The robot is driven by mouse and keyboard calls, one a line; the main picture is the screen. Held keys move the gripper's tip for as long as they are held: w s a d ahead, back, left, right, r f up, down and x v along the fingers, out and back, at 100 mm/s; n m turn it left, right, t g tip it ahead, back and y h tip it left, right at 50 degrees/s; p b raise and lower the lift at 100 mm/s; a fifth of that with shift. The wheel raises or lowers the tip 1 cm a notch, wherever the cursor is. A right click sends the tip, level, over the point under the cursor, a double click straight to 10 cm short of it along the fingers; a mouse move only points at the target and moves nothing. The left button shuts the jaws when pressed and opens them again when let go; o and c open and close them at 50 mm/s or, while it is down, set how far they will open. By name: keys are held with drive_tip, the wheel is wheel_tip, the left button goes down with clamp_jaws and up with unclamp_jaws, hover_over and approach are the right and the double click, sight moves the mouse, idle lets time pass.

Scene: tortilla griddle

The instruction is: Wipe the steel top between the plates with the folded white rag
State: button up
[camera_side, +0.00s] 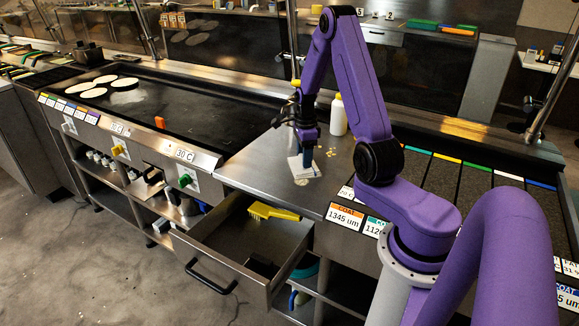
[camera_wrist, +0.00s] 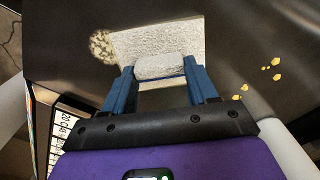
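The folded white rag (camera_side: 297,166) lies on the steel top (camera_side: 255,165) between the griddle and the dark coated plates. In the wrist view the rag (camera_wrist: 190,38) is a flat pale slab with a raised fold between my fingers. My gripper (camera_side: 307,152) points down over it; its blue fingers (camera_wrist: 161,78) close on both sides of the fold. A pale crumbly patch (camera_wrist: 102,46) touches the rag's left end in the wrist view. Several yellow spots (camera_wrist: 268,68) lie apart from the rag, to its right. The rag's underside is hidden.
A white bottle (camera_side: 338,116) stands on the steel behind my gripper. The griddle (camera_side: 190,100) on the left carries several tortillas (camera_side: 93,92). Dark coated plates (camera_side: 455,178) lie right. An open drawer (camera_side: 230,262) with a yellow brush (camera_side: 272,211) juts out in front.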

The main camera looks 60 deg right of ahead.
sight(300, 173)
drive_tip(key=shift+a, duration=0.1)
drive_tip(key=shift+s+a, duration=0.25)
drive_tip(key=shift+a, duration=0.9)
drive_tip(key=shift+s+a, duration=0.2)
drive_tip(key=shift+a, duration=0.9)
drive_tip(key=o, duration=0.9)
drive_tip(key=shift+c, duration=0.2)
drive_tip(key=shift+f, duration=0.55)
drive_tip(key=c, duration=1)
drive_tip(key=shift+r, duration=2.55)
